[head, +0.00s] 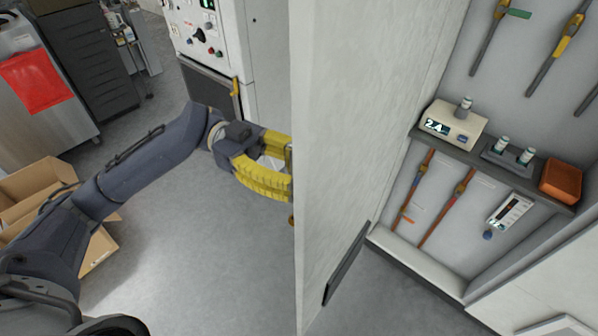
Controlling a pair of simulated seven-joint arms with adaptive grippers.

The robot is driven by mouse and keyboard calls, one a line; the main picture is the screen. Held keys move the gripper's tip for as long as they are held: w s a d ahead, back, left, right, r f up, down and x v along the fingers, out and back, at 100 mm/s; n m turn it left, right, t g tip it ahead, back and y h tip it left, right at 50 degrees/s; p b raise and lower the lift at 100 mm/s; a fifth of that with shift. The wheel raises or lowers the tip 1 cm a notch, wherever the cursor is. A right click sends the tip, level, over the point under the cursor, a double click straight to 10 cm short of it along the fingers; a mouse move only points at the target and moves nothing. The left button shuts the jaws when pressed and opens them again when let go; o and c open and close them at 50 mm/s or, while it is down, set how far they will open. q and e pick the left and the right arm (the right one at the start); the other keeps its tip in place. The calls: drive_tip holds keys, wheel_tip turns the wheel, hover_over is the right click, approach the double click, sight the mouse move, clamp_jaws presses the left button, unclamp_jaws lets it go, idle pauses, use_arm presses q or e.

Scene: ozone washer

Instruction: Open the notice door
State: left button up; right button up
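The notice door, a tall pale panel (355,130), stands swung out in the middle of the head view, with the shelved space to its right exposed. My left gripper (284,166), with yellow fingers, is at the door's left edge. My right gripper is not in view.
Right of the door, a shelf (545,185) holds a scale-like device (452,126), small bottles and an orange box (562,181). Tools hang above and below. A control cabinet (215,45) stands behind my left arm. Cardboard boxes (40,180) lie left. The floor below the gripper is clear.

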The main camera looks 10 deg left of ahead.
use_arm(q)
drive_tip(key=v, duration=0.7)
drive_tip(key=shift+a, duration=0.2)
idle(0.5)
